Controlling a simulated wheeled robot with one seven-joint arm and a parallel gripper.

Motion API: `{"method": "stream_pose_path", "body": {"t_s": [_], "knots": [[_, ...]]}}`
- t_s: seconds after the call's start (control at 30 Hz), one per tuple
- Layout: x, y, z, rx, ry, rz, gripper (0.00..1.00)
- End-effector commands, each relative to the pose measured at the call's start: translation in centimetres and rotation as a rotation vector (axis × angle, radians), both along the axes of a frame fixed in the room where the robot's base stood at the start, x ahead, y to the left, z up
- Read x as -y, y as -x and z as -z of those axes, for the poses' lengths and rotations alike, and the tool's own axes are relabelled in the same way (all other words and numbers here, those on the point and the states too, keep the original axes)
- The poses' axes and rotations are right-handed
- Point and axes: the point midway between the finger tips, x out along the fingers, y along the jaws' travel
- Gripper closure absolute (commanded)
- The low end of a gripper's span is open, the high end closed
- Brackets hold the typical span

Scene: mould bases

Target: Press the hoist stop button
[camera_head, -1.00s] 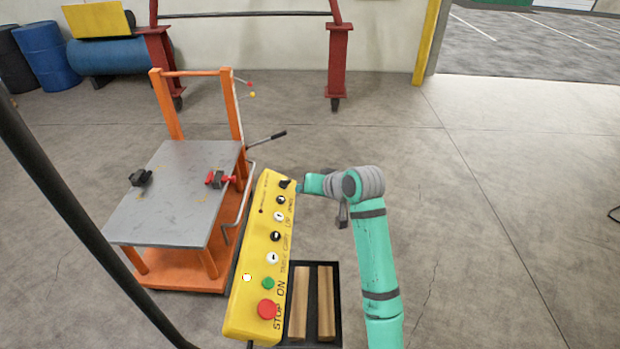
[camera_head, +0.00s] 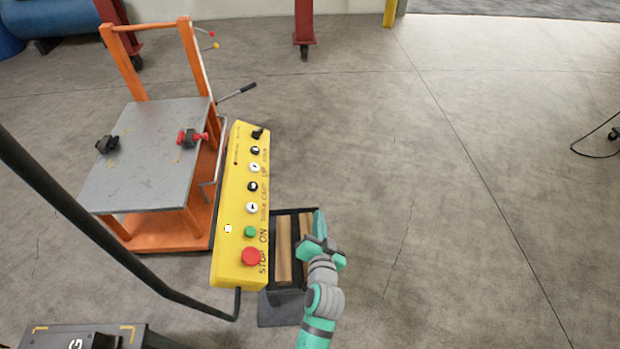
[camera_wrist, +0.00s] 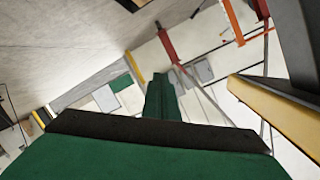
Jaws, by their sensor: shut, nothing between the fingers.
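The yellow hoist pendant (camera_head: 229,190) hangs tilted in the head view, its button face toward me. The red stop button (camera_head: 250,257) is at its lower end, next to the word STOP. The green ON button (camera_head: 250,232) is just above it. My gripper (camera_head: 319,222) is shut and empty, to the right of the pendant and apart from it, over the right edge of a dark tray. In the wrist view, the shut green fingers (camera_wrist: 162,100) point away, and a yellow edge (camera_wrist: 275,105), likely the pendant, shows at right; no buttons show there.
A dark tray (camera_head: 292,212) with wooden bars stands right of the pendant. An orange cart with a grey top (camera_head: 150,160) is at left. A black cable (camera_head: 120,260) crosses the lower left. Open floor lies to the right.

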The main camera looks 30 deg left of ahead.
Motion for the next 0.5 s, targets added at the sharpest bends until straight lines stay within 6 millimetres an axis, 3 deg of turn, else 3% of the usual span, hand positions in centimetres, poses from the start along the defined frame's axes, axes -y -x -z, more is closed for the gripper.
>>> {"method": "stream_pose_path", "body": {"t_s": [0.03,0.2,0.5], "knots": [[1.1,1.8,1.1,-0.006,0.009,0.033,1.00],[5.3,7.0,3.2,0.007,0.063,0.147,1.00],[12.4,17.3,4.0,0.042,0.224,0.296,1.00]]}}
